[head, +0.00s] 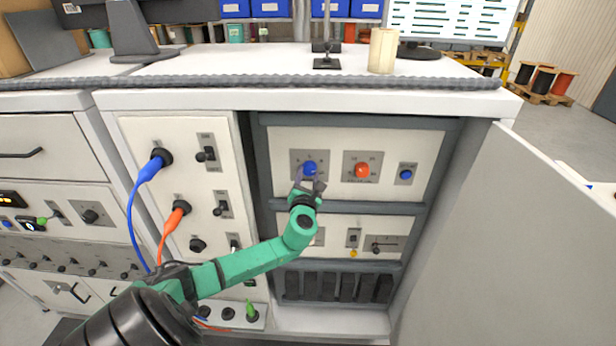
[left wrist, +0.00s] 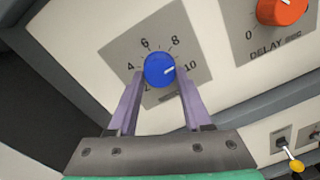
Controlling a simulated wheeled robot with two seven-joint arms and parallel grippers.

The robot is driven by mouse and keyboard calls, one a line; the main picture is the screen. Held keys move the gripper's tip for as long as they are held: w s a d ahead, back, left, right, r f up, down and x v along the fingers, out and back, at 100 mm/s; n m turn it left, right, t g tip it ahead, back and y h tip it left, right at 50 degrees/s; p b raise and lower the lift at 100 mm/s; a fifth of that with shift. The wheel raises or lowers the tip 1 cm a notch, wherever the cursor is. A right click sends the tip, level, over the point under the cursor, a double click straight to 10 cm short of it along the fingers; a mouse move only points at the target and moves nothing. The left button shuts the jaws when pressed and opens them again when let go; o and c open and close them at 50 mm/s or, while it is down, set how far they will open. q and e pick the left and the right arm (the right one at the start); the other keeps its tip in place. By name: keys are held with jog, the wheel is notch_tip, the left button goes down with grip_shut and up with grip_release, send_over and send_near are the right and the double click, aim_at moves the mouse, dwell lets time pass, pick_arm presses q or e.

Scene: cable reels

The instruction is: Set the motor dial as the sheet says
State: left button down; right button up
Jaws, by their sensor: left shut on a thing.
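A blue dial (head: 310,168) sits on a grey scale plate in the upper panel of the open cabinet. My left gripper (head: 309,180) is at this dial, its fingers on either side of it. In the left wrist view the blue dial (left wrist: 158,70) is between the purple fingers of my left gripper (left wrist: 160,78), which is shut on it. The numbers 4, 6, 8 and 10 show; the lower part of the scale and any name are hidden. My right gripper is not in view.
An orange dial (head: 362,170) marked DELAY is just right of the blue one, then a small blue knob (head: 406,174). A switch (head: 353,238) is below. The cabinet door (head: 500,240) stands open at right. Blue and orange cables (head: 132,215) hang at left. The monitor's text (head: 450,18) is unreadable.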

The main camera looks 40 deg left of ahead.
pick_arm(q)
jog(key=shift+r, duration=0.1)
jog(key=shift+c, duration=1.6)
grip_release()
jog(key=b+v, duration=0.3)
jog(key=v, duration=1.1)
jog(key=shift+s, duration=0.15)
jog(key=shift+d, duration=0.15)
